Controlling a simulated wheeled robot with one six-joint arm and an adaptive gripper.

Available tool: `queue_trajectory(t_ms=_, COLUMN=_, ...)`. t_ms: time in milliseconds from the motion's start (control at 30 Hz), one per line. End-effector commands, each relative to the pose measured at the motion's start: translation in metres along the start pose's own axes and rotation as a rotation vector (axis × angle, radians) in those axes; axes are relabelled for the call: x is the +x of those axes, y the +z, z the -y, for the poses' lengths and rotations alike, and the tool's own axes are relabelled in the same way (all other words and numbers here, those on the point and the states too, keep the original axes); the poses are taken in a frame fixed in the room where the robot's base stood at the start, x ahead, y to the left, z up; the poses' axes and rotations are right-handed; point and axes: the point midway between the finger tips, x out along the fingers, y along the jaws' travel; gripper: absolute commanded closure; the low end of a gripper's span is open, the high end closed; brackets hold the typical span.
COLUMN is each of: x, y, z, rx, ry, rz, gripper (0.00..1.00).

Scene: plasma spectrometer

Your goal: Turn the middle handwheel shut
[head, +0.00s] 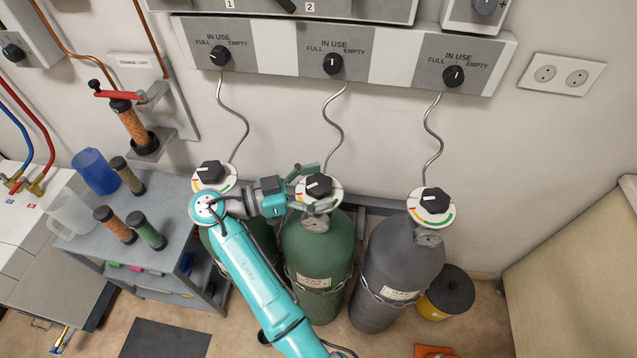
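The middle handwheel (319,185) is a black knob on a white disc with a coloured scale, on top of a green gas cylinder (318,248). My gripper (314,188) comes in from the left at the height of this handwheel. Its fingers look spread, one on the far side of the knob and one on the near side. I cannot tell whether they touch it. The near finger and part of the disc overlap in the picture. A small gauge (316,223) shows just below the handwheel.
The left handwheel (211,173) stands close behind my arm; its cylinder is partly hidden by the arm. The right handwheel (435,200) tops a grey cylinder (397,262). Thin pipes rise to a wall panel (282,50) with three selector knobs. A grey bench (189,214) stands at left.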

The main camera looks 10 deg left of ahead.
Motion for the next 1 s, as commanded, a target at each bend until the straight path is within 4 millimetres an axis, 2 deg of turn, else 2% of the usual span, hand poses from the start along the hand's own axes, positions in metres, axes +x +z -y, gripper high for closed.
queue_trajectory(t_ms=267, x=-0.001, y=-0.006, z=0.001, rx=0.003, ry=-0.001, rz=0.000, gripper=0.14)
queue_trajectory(t_ms=367, x=-0.001, y=-0.017, z=0.001, rx=0.006, ry=-0.001, rz=0.001, gripper=0.14)
queue_trajectory(t_ms=700, x=0.000, y=-0.076, z=0.000, rx=0.005, ry=0.000, rz=0.000, gripper=0.14)
queue_trajectory(t_ms=833, x=0.000, y=-0.091, z=0.000, rx=0.003, ry=-0.001, rz=0.000, gripper=0.14)
queue_trajectory(t_ms=1000, x=0.000, y=-0.100, z=0.000, rx=0.001, ry=0.000, rz=0.000, gripper=0.14)
